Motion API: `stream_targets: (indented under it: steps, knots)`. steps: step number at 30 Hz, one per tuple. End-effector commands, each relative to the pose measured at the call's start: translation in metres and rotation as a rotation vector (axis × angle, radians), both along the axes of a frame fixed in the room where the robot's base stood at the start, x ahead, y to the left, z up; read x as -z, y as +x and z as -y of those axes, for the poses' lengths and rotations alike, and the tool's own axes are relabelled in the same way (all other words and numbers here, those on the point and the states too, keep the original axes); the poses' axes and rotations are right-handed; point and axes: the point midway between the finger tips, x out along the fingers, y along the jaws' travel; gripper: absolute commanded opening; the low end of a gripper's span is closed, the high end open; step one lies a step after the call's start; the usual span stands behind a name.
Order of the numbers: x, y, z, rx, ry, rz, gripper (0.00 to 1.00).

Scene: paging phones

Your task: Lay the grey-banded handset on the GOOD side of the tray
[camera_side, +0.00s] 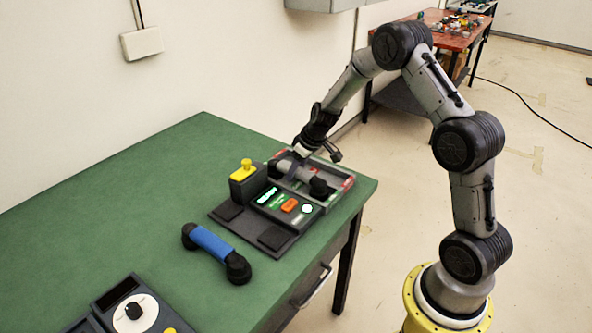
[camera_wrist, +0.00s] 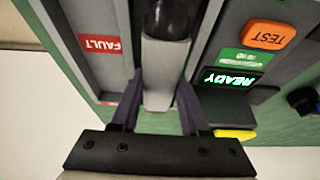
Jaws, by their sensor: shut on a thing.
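The grey-banded handset (camera_side: 304,174) has a light grey grip and black ends. My gripper (camera_side: 295,166) is shut across its grip, from above. The handset is at the grey tray (camera_side: 333,199), lying lengthwise along it; I cannot tell whether it touches the floor. In the wrist view the grip (camera_wrist: 160,93) is between the two purple fingers of my gripper (camera_wrist: 160,82), with a black end beyond. A red FAULT label (camera_wrist: 100,44) marks the tray's left part there, and the handset is to its right. The GOOD label is not readable in either view.
A dark test unit with a READY display (camera_side: 268,195), an orange TEST button (camera_side: 289,205) and a yellow-knobbed block (camera_side: 244,174) stands beside the tray. A blue-banded handset (camera_side: 213,243) lies on the green table (camera_side: 130,210). A dial box (camera_side: 133,312) is at the near left.

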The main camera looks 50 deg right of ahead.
Motion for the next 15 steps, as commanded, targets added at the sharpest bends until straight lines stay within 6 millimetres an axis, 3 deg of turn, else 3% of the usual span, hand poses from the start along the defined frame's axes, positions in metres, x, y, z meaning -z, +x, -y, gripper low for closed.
stream_targets:
  steps: [7, 8, 12, 15]
  knots:
    - [0.0021, 0.0008, 0.0004, 0.0, -0.001, 0.003, 0.0]
    - [0.0024, 0.0003, 0.0002, 0.0, 0.0, 0.001, 0.5]
    - [0.0023, 0.0001, 0.0001, 0.0, 0.0, 0.001, 0.75]
    - [0.0023, 0.0001, 0.0, 0.0, 0.0, 0.0, 0.75]
